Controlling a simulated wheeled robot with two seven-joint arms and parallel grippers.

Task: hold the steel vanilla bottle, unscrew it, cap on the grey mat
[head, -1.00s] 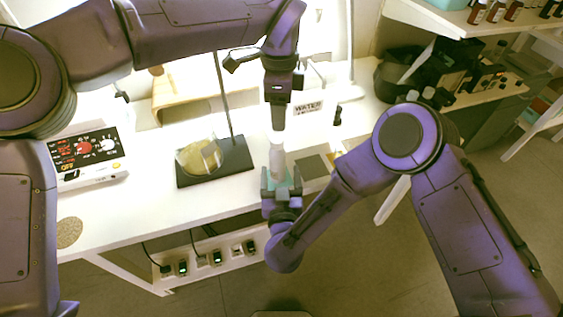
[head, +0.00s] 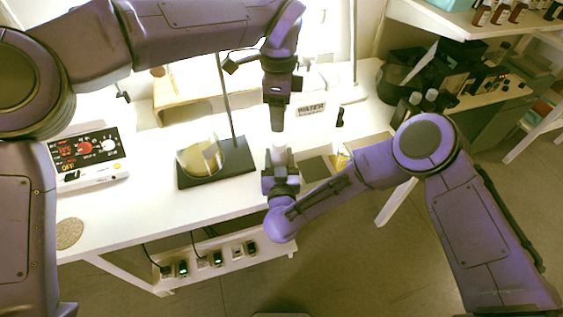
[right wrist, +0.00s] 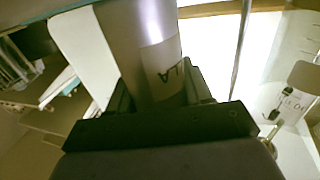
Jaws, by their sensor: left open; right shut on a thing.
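The steel vanilla bottle (right wrist: 150,50) stands between the jaws of my right gripper in the right wrist view, with the letters "LA" showing on its label. In the head view my right gripper (head: 280,170) is shut on the bottle (head: 279,152) at the table's front edge. My left gripper (head: 277,118) is open and points down just above the bottle.
A white device with dials (head: 88,155) stands at the left. A stand with a dark base (head: 236,158) and a glass vessel with yellow content (head: 198,158) is left of the grippers. A white container marked "WATER" (head: 312,122) stands close behind the mat.

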